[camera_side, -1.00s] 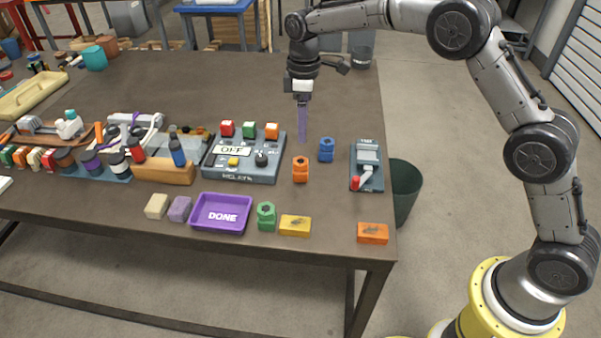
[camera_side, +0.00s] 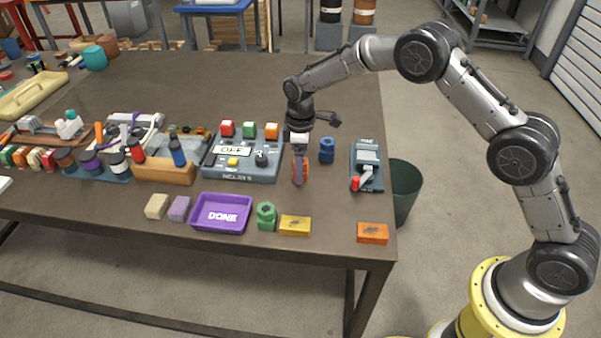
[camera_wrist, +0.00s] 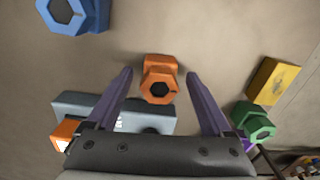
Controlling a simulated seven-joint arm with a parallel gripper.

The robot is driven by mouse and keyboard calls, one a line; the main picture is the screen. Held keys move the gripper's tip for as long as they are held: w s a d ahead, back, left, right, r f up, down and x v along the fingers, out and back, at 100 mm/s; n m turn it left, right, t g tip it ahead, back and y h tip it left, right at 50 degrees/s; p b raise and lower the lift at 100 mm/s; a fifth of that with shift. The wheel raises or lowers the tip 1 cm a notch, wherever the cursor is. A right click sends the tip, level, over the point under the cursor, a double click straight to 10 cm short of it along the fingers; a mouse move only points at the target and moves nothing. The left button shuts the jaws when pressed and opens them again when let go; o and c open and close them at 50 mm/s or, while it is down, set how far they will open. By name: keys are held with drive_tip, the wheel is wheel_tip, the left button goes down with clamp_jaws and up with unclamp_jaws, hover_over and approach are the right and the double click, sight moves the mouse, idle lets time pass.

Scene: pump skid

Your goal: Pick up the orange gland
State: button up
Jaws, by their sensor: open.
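The orange gland (camera_wrist: 159,76) is a hex-ended fitting with a dark bore. In the wrist view it lies between and just beyond the two purple fingers of my gripper (camera_wrist: 158,76), with a gap on each side. In the side view my gripper (camera_side: 300,182) is low over the table, in front of the orange gland (camera_side: 306,167), which is partly hidden behind the fingers. My gripper is open and holds nothing.
A blue gland (camera_side: 326,150) stands close on the right. The OFF relay box (camera_side: 240,176) is close on the left. A green gland (camera_side: 266,217), a yellow block (camera_side: 295,226) and a purple DONE tray (camera_side: 196,212) lie nearer the front edge. A lever box (camera_side: 367,178) is further right.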

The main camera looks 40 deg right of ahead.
drive_tip(key=shift+f, duration=0.45)
drive_tip(key=shift+c, duration=0.2)
drive_tip(key=shift+r, duration=0.1)
drive_tip(key=c, duration=1.2)
drive_tip(key=shift+r, duration=0.1)
drive_tip(key=shift+c, duration=0.2)
